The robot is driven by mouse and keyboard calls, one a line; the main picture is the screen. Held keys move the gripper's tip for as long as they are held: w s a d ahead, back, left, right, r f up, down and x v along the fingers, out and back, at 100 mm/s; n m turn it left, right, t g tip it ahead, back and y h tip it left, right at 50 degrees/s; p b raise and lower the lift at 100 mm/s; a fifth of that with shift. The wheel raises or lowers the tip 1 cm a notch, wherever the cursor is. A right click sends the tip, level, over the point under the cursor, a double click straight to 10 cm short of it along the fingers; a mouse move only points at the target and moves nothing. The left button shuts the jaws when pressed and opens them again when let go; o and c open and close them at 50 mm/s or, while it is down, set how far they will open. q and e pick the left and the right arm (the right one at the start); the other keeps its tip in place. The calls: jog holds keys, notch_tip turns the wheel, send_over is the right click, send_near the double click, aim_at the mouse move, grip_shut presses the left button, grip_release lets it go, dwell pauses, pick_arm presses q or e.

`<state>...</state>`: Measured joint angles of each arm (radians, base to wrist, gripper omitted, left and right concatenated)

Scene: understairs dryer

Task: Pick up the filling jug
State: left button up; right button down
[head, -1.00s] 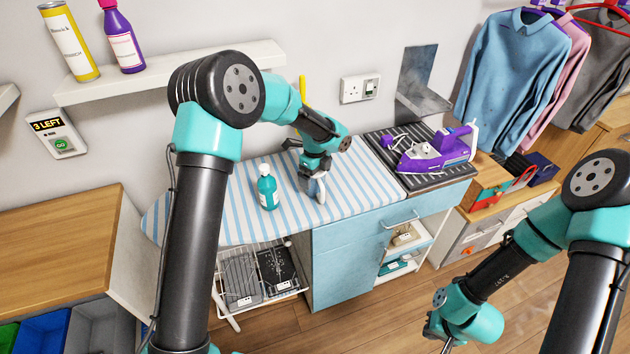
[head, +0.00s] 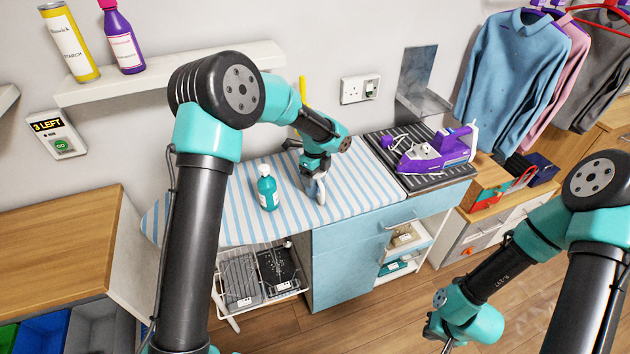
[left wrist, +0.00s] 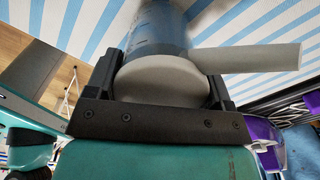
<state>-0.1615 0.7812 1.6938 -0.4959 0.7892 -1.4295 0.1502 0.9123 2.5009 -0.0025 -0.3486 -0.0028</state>
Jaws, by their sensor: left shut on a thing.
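The filling jug shows close up in the left wrist view (left wrist: 158,35), with a translucent blue-grey body, a pale round end and a pale arm sticking out to the right. My left gripper (left wrist: 160,85) has a black finger on each side of it and is shut on it. In the head view my left gripper (head: 314,183) is over the striped ironing board (head: 365,190), and the jug is mostly hidden by it. I cannot tell if the jug touches the board. My right gripper (head: 438,338) hangs low at the bottom right, apart from everything; its fingers are unclear.
A teal bottle (head: 267,188) stands on the board just left of my left gripper. A purple iron (head: 437,150) rests on a dark ribbed pad (head: 400,178) to the right. A wall shelf (head: 170,75) is behind. The board's front strip is clear.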

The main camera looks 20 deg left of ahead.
pick_arm(q)
jog(key=shift+r, duration=1.75)
jog(key=s+d, duration=0.2)
jog(key=s, duration=0.5)
jog(key=s+d+r, duration=0.1)
jog(key=s+d, duration=0.1)
jog(key=s, duration=0.6)
jog(key=shift+s+d+r, duration=0.15)
jog(key=shift+s+r, duration=0.05)
jog(key=shift+r, duration=0.05)
